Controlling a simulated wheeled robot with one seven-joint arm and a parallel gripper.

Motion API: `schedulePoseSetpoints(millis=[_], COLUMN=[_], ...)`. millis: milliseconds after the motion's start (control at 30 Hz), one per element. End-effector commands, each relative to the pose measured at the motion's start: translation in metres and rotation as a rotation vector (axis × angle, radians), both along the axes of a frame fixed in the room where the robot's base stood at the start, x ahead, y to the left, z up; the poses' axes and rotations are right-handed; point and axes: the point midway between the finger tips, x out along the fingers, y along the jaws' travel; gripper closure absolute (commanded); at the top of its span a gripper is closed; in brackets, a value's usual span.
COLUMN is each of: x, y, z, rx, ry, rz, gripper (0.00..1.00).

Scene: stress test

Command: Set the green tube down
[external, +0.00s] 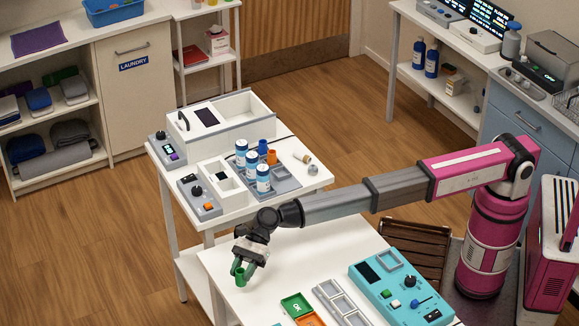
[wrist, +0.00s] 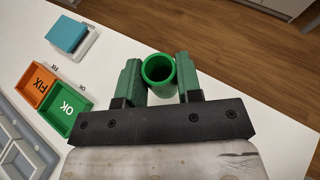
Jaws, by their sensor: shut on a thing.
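The green tube (external: 240,274) is at the fingertips of my gripper (external: 246,264) in the external view, by the left edge of the white front table (external: 330,246). In the wrist view the green tube (wrist: 158,70) stands between the two green-padded fingers of my gripper (wrist: 160,78), its open round top showing. The gripper is shut on it. The tube's lower end is hard to see, so I cannot tell whether it touches the table.
A green OK tray (wrist: 68,109) and orange FIX tray (wrist: 36,84) lie on the table, with a teal block (wrist: 66,34) beyond. A turquoise control panel (external: 400,290) and grey tray (external: 341,302) are to the right. The tabletop beside the tube is bare.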

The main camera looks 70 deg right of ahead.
Motion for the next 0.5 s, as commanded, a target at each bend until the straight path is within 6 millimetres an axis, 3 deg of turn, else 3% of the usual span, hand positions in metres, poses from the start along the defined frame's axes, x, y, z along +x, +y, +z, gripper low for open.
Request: schedulePoseSetpoints(millis=[233,500], x=[-0.001,-0.001], y=[0.0,0.0], z=[-0.032,-0.037], rx=[-0.001,0.0], ry=[0.001,0.0], rz=[0.001,0.0], gripper=[0.93,0.93])
